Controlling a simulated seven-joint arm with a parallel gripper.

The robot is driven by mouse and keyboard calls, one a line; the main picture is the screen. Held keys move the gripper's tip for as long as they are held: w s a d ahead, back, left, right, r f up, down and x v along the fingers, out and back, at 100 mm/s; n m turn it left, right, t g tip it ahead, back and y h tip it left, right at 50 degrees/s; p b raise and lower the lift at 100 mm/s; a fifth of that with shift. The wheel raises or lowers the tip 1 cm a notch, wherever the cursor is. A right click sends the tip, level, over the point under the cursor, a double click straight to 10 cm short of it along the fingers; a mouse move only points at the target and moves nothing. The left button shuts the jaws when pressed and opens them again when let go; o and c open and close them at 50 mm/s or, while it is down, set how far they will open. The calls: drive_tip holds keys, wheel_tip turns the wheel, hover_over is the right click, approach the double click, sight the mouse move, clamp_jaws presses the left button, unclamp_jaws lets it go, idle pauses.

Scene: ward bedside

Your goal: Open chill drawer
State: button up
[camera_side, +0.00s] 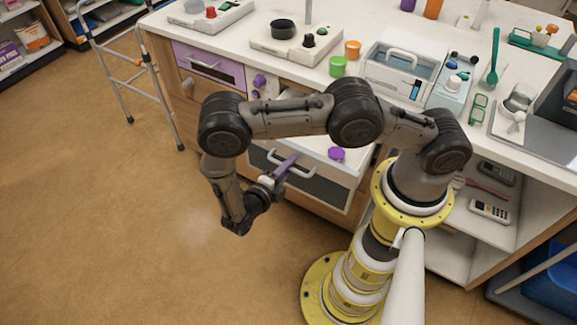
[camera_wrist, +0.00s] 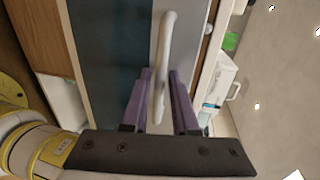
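The chill drawer front (camera_side: 325,190) has a dark panel in a pale frame, low in the counter in the side view. Its white bar handle (camera_side: 303,174) runs across the upper part. My gripper (camera_wrist: 162,72) has two purple fingers, one on each side of the handle, with narrow gaps showing. It is open around the handle, not visibly clamped. In the side view my gripper (camera_side: 288,163) is at the handle. My arm hides part of the drawer.
A purple knob (camera_side: 336,154) is above the drawer handle. A purple-fronted drawer (camera_side: 208,62) is to the left. The countertop (camera_side: 230,40) holds jars and appliances. A walker (camera_side: 118,75) stands at left. The floor (camera_side: 120,230) before the counter is clear.

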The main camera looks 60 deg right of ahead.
drive_tip(key=shift+a, duration=0.1)
drive_tip(key=v, duration=1.3)
drive_tip(key=shift+a, duration=0.35)
drive_tip(key=shift+r, duration=0.1)
